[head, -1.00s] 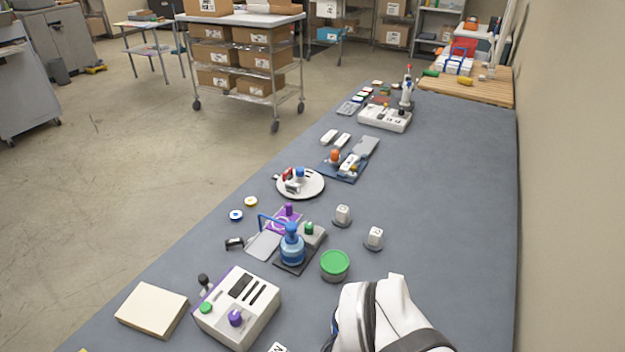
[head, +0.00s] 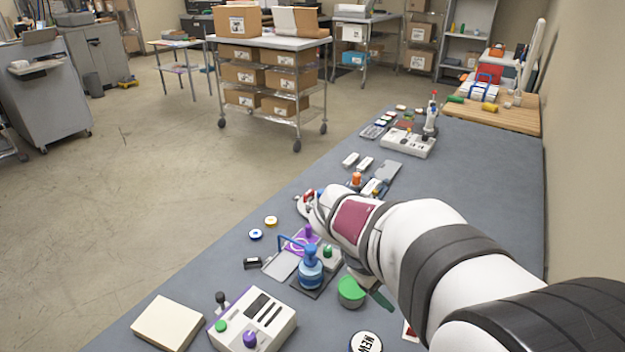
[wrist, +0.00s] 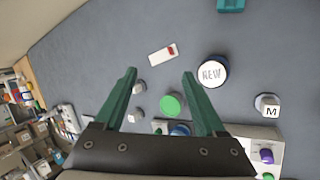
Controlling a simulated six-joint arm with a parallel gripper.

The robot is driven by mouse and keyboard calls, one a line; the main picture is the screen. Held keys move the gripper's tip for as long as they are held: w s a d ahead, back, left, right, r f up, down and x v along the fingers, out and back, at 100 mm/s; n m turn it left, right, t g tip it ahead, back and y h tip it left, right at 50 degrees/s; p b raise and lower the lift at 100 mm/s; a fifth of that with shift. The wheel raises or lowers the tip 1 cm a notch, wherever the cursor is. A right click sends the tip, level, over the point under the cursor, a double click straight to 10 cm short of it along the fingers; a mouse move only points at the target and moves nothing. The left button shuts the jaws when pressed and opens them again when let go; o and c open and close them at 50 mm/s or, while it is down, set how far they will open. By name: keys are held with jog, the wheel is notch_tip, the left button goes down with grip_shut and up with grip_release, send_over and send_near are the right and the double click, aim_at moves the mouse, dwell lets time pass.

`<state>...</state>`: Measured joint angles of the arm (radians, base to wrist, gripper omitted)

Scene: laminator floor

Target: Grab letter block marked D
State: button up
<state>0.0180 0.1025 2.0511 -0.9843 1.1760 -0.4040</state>
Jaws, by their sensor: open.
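No block with a readable D shows in any view. A white block marked M (wrist: 267,105) sits at the right. My gripper (wrist: 160,74) is open and empty above the table, its green fingers apart.
A round piece with lettering (wrist: 212,72) and a white card with a red mark (wrist: 163,54) lie ahead of the fingers. A blue pump bottle (head: 311,270) and a white control box (head: 252,322) stand nearby. The table's right side (head: 505,180) is clear.

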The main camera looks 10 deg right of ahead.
jog(key=w+d+f+n+t+h, duration=0.1)
jog(key=w+d+f+n+t, duration=0.15)
jog(key=w+n, duration=0.4)
jog(key=w+d+f+n+t+h, duration=0.1)
jog(key=w+f+n+t+h, duration=0.2)
jog(key=w, duration=0.7)
jog(key=w+d+f+n+t, duration=0.1)
jog(key=w+d+f+n, duration=0.15)
jog(key=w+n, duration=0.55)
jog(key=w+f+n, duration=0.1)
jog(key=w+f, duration=0.1)
jog(key=f, duration=0.2)
jog(key=w+a+f+n+t, duration=0.1)
jog(key=w+f+n, duration=0.1)
jog(key=f, duration=0.2)
jog(key=w+f+n+t, duration=0.1)
jog(key=w+f, duration=0.1)
jog(key=f, duration=0.2)
jog(key=shift+w+a+f+y, duration=0.15)
jog(key=shift+a+f+y, duration=0.05)
jog(key=shift+a+y, duration=0.1)
jog(key=x, duration=0.2)
jog(key=shift+w+d+r, duration=0.1)
jog(key=shift+w+d, duration=0.15)
jog(key=shift+d, duration=0.1)
grip_shut()
jog(key=shift+r, duration=0.1)
